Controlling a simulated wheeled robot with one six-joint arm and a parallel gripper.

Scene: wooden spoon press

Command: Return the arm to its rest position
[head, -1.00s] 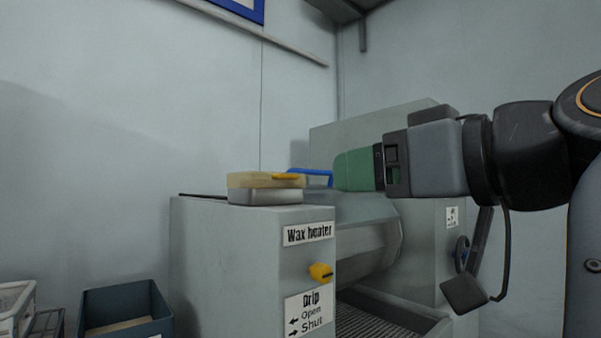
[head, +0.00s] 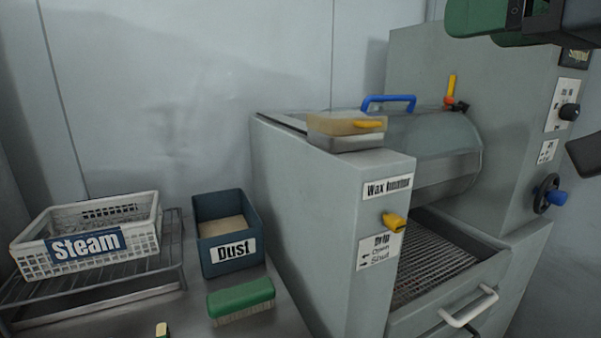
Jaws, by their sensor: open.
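My gripper (head: 472,18) is at the top right edge of the head view, cut off by the frame. Its green end points left, above the grey machine (head: 430,70) and clear of it. I see nothing held in it, and it is open. My arm behind it is mostly out of view. The wax heater (head: 300,185) is the grey box in front of the machine, with a yellow-lidded metal pan (head: 340,143) on top and a yellow drip knob (head: 395,222) on its front.
A blue handle (head: 388,98) tops the curved cover. A handwheel (head: 548,195) juts from the right. A drawer handle (head: 470,308) sticks out low. On the left are a white Steam basket (head: 140,240), a blue Dust bin (head: 225,262) and a green brush (head: 240,297).

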